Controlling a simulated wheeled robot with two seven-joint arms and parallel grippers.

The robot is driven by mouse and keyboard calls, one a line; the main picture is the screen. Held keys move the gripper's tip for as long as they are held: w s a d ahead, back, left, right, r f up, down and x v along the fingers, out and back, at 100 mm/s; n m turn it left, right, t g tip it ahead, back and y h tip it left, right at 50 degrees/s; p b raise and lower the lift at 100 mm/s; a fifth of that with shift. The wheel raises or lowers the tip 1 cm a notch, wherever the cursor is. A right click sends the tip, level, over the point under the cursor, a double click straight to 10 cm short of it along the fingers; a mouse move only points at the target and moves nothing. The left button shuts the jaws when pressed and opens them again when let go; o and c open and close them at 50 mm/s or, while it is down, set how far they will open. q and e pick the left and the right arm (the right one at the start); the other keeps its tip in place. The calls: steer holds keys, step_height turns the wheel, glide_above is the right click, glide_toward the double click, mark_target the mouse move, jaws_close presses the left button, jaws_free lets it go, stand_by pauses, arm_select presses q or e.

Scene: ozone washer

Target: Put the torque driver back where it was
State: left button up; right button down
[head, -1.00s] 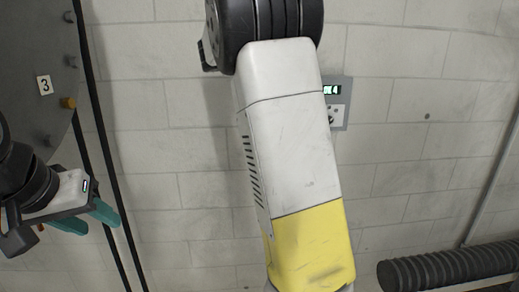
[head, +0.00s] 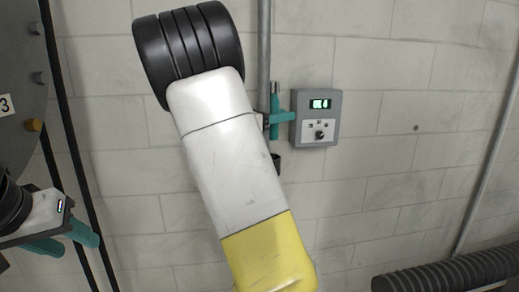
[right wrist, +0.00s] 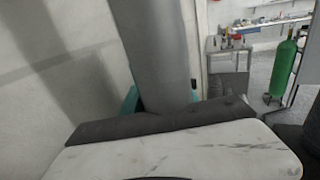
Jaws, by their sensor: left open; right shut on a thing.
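My right gripper (head: 279,122) is at the wall, just left of the grey control box, and partly hidden behind my white and yellow arm. It is shut on a slim upright thing, apparently the torque driver (head: 276,88), whose grey top shows above the teal fingers. In the right wrist view a grey cylinder (right wrist: 155,50) stands between the teal fingertips; I take it to be the driver. My left gripper (head: 70,242) is open and empty at the lower left, away from the driver.
The grey control box (head: 320,118) has a lit display and a knob. A vertical pipe (head: 264,50) runs on the wall. A ribbed dark hose (head: 445,270) lies lower right; a round grey vessel (head: 20,90) stands left.

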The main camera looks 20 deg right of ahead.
step_height(320, 180, down, 11)
steer(key=shift+r, duration=0.2)
steer(key=shift+f, duration=0.1)
steer(key=c, duration=0.9)
jaws_free()
steer(key=shift+c, duration=0.2)
steer(key=shift+a, duration=0.25)
steer(key=s+a, duration=0.1)
steer(key=a, duration=1)
steer(key=shift+s+a, duration=0.2)
steer(key=shift+s, duration=0.1)
